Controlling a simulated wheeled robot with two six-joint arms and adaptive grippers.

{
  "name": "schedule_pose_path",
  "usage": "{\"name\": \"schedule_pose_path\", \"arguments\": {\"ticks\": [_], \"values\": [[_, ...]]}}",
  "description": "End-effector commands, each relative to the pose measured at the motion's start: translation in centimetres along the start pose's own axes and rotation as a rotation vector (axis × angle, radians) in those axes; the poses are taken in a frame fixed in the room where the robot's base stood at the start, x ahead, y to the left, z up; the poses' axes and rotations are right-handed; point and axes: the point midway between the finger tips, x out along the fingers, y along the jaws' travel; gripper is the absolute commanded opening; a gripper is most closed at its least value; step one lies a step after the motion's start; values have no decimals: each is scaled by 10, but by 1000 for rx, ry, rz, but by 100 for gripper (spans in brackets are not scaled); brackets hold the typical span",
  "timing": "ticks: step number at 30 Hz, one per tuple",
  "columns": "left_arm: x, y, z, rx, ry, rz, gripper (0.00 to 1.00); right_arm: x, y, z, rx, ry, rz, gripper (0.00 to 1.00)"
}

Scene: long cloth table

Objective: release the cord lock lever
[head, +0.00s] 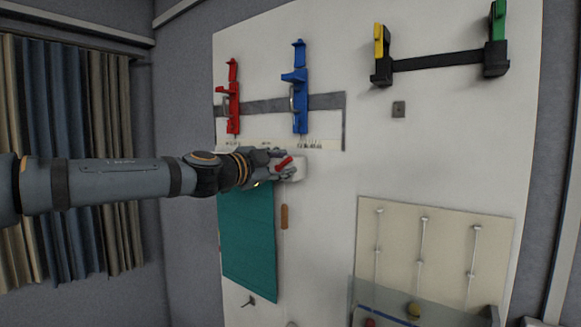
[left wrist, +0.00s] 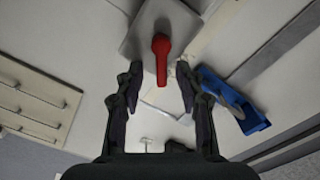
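The red lever (head: 284,162) sits on a pale housing (head: 299,172) on the white wall board, above the teal blind (head: 248,235). My left gripper (head: 287,165) reaches it from the left and hides part of the housing. In the left wrist view, the red lever (left wrist: 162,58) lies between the two spread fingertips of my left gripper (left wrist: 158,76), with a gap on both sides. The gripper is open and empty. A brown wooden cord pull (head: 284,217) hangs below the housing. My right gripper is not in view.
Red (head: 232,100) and blue (head: 299,90) latches are mounted on a grey strip above my gripper. A black strap with yellow and green clips (head: 438,61) is at upper right. A beige panel with rods (head: 448,245) is at lower right. The board's middle right is mostly clear.

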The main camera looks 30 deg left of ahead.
Motion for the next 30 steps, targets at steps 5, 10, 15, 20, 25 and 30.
{"name": "schedule_pose_path", "arguments": {"ticks": [5, 10, 15, 20, 25, 30], "values": [[-1, -1, -1, 0, -3, -4, 34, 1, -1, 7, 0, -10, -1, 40], [-1, -1, -1, 0, -2, -3, 31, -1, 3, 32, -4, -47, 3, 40], [0, 0, -1, 0, -2, -3, 8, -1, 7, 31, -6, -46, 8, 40], [0, 0, -1, -1, -2, -3, 0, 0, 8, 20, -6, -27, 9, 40], [0, 2, -1, 52, -3, -1, 0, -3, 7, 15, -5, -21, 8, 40], [0, 10, 0, 247, -3, -1, 0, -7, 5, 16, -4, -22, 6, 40]]}}
